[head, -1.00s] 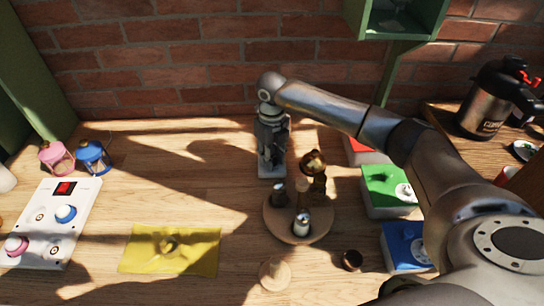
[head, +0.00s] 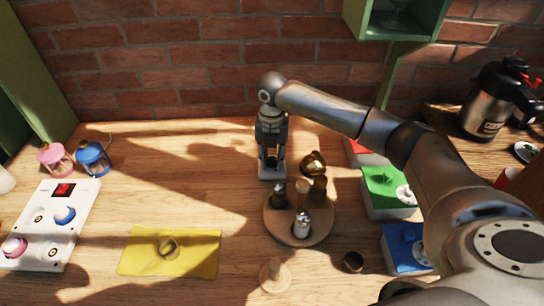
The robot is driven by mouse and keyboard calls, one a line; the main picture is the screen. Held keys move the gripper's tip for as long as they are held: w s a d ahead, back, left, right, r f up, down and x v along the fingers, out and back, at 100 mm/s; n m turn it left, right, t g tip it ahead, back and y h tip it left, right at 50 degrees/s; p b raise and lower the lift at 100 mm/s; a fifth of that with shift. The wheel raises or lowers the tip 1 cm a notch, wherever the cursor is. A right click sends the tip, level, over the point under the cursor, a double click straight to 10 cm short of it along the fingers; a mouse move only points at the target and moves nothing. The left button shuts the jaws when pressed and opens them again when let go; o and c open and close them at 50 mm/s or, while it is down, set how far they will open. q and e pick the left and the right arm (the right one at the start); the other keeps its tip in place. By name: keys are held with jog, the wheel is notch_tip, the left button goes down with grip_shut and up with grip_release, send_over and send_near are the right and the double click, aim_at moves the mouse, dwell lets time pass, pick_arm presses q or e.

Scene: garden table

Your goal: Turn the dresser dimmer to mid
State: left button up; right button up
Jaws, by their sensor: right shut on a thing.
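My right arm comes in from the right, and its gripper (head: 272,150) points straight down at the back middle of the table. Its fingers are shut around a dark part on top of a small white-based unit (head: 271,174), which looks like the dimmer. The fingers cover most of the held part, so its dial position and any marks cannot be read. The unit stands flat on the wood. My left gripper is not in view.
A turntable (head: 289,232) with shakers stands just in front, and a brass pot (head: 313,163) sits close to the right. Green (head: 378,200) and blue (head: 400,250) boxes stand further right. A white knob panel (head: 45,240) and yellow cloth (head: 140,262) lie left.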

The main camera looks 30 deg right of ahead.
aim_at(272, 160)
jog(key=shift+w+m, duration=0.1)
jog(key=shift+m, duration=0.2)
jog(key=shift+r, duration=0.1)
jog(key=o, duration=1.1)
jog(key=shift+c, duration=0.2)
notch_tip(272, 160, up, 12)
